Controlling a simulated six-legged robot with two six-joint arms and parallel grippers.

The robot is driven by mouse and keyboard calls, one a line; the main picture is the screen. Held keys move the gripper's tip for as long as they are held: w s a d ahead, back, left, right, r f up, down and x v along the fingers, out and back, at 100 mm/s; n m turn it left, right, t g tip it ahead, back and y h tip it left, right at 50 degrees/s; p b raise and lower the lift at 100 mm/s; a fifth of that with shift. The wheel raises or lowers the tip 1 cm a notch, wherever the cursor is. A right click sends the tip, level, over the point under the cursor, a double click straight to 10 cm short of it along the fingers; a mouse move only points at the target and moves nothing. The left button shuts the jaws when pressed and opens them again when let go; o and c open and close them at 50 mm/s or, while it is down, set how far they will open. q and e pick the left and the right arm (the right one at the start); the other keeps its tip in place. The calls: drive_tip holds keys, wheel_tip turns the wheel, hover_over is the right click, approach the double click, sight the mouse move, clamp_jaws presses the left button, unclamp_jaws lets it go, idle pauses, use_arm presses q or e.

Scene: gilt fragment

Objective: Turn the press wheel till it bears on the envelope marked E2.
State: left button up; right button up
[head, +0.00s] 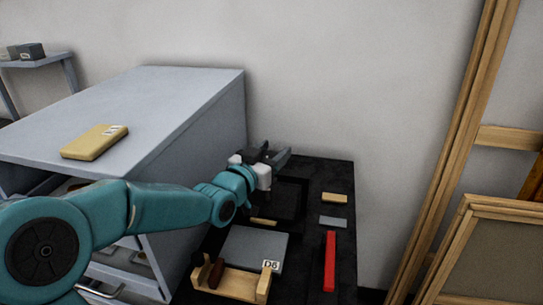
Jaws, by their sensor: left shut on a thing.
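My left arm comes in from the left, and its gripper (268,156) is over the far end of the black table (343,255). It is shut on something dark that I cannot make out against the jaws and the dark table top. I cannot pick out the press wheel. I see no envelope that I can read as E2. A tan packet (93,143) with a white label lies on the grey cabinet, its marking too small to read. My right gripper is not in view.
The grey cabinet (185,95) stands left. Wooden frames (455,130) lean at right.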

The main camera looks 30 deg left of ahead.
use_arm(q)
drive_tip(key=o, duration=0.9)
drive_tip(key=shift+o, duration=0.2)
drive_tip(key=s+a+b, duration=0.1)
drive_tip(key=s+b, duration=0.1)
drive_tip(key=s, duration=1.4)
drive_tip(key=shift+s, duration=0.15)
drive_tip(key=shift+s, duration=0.1)
